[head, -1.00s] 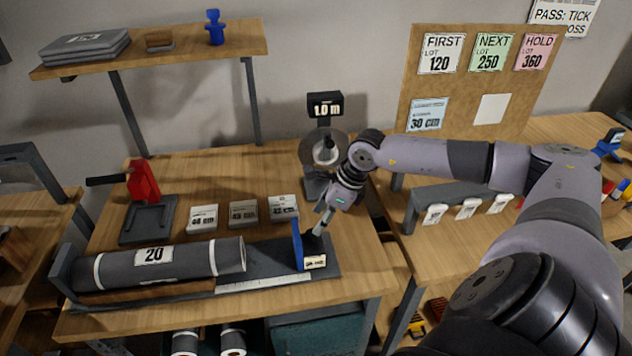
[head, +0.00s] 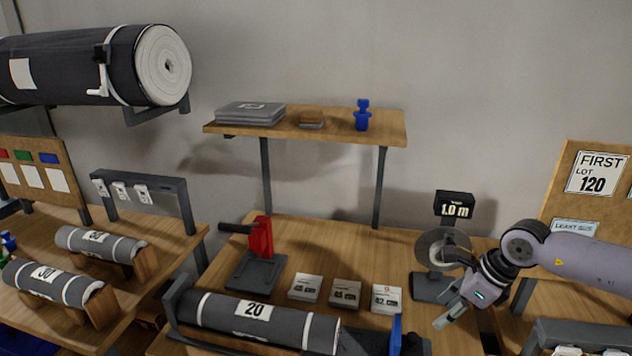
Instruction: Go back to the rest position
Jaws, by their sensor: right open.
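My right gripper (head: 449,313) is at the lower right of the head view, its arm coming in from the right. It is open, and I see nothing between its fingers. It hangs above the wooden table, in front of the round metal disc of the stand with the "1.0 m" display (head: 454,205). A grey roll marked 20 (head: 262,318) lies in a trough to the left of the gripper, apart from it. A blue upright plate (head: 395,335) stands just left of and below the fingers. My left gripper is out of view.
A red clamp-like device (head: 261,238) and several small label blocks (head: 345,293) stand on the table. A shelf (head: 330,128) is on the wall behind. More grey rolls (head: 100,243) lie on the left table, and a large roll (head: 95,66) hangs upper left.

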